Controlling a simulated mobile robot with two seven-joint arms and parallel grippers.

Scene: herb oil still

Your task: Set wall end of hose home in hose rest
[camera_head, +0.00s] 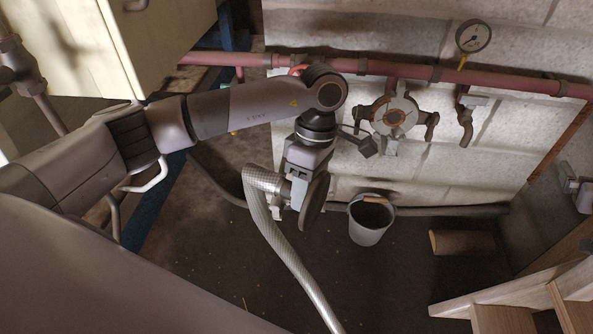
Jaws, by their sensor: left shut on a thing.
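My left gripper (290,190) hangs down in the middle of the view, in front of the block wall. It is shut on the end of a braided silver hose (274,228), next to a dark round disc (314,201). From the gripper the hose bends over to the left, then runs down and out at the bottom edge. The gripper and disc partly hide the held end. I cannot make out the hose rest for certain. My right gripper is not in view.
A dusty red pipe (405,68) runs along the wall with a round fitting (394,116), a tap (466,124) and a gauge (473,36).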

